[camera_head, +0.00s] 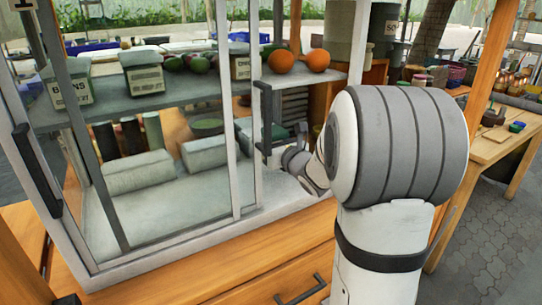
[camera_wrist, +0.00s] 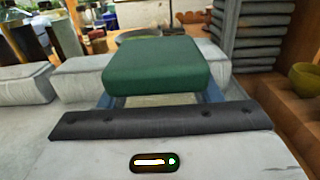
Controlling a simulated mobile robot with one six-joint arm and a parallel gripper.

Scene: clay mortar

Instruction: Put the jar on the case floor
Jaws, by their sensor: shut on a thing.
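My gripper (camera_wrist: 160,97) is shut on a green-topped block-like thing, which I take to be the jar (camera_wrist: 158,64). Its broad green top fills the middle of the wrist view, and blue fingers show on both sides below it. In the head view, my wrist reaches into the glass case (camera_head: 237,205) through the right side, and the door frame and black handle partly hide the gripper and jar. The pale case floor (camera_head: 165,205) lies below the shelf. I cannot tell whether the jar touches the floor.
The front floor strip is clear.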

